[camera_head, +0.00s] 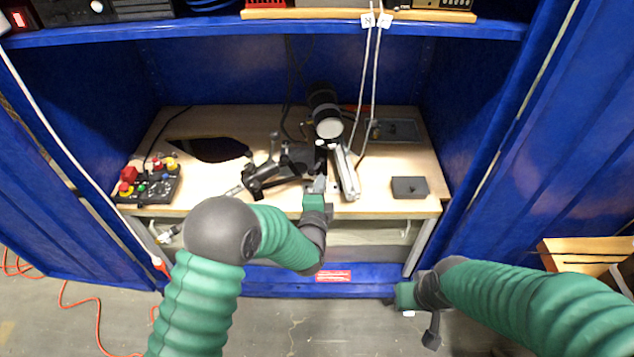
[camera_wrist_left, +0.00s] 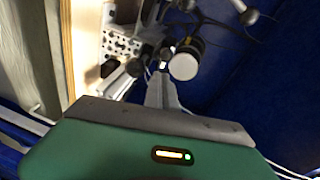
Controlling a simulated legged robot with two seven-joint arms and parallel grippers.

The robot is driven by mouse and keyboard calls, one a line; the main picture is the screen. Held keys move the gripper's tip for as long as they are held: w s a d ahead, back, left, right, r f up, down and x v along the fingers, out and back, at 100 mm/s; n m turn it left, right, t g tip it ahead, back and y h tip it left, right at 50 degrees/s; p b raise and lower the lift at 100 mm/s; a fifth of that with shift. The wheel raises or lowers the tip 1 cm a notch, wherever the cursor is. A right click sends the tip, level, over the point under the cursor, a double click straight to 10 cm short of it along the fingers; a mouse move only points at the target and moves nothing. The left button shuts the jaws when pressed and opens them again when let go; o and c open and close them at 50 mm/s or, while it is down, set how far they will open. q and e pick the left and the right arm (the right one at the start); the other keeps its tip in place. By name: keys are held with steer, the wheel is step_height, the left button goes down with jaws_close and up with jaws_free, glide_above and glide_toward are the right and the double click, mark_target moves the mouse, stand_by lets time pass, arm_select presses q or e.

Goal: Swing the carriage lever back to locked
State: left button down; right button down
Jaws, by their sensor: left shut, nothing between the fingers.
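A black and metal carriage assembly (camera_head: 275,172) stands on the wooden bench, left of a silver rail (camera_head: 345,172). A black cylinder with a pale round end (camera_head: 328,120) rises behind it; it also shows in the left wrist view (camera_wrist_left: 184,64). Black-knobbed levers stick out of the assembly, one with a round knob (camera_wrist_left: 248,17) in the left wrist view. I cannot tell which is the carriage lever, or its position. My left gripper (camera_head: 319,184) is shut and empty at the assembly's front right, near the rail's lower end; contact is unclear. My right gripper (camera_head: 405,296) is low, in front of the bench.
A control box with red and yellow buttons (camera_head: 148,182) sits at the bench's left. A small dark box (camera_head: 409,187) lies at the right, with bare wood around it. Two pale cables (camera_head: 375,60) hang from the upper shelf. Blue cabinet walls enclose both sides.

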arm_select(q)
steer(key=shift+w+a+f, duration=0.15)
steer(key=shift+w+a, duration=0.5)
steer(key=shift+a, duration=0.15)
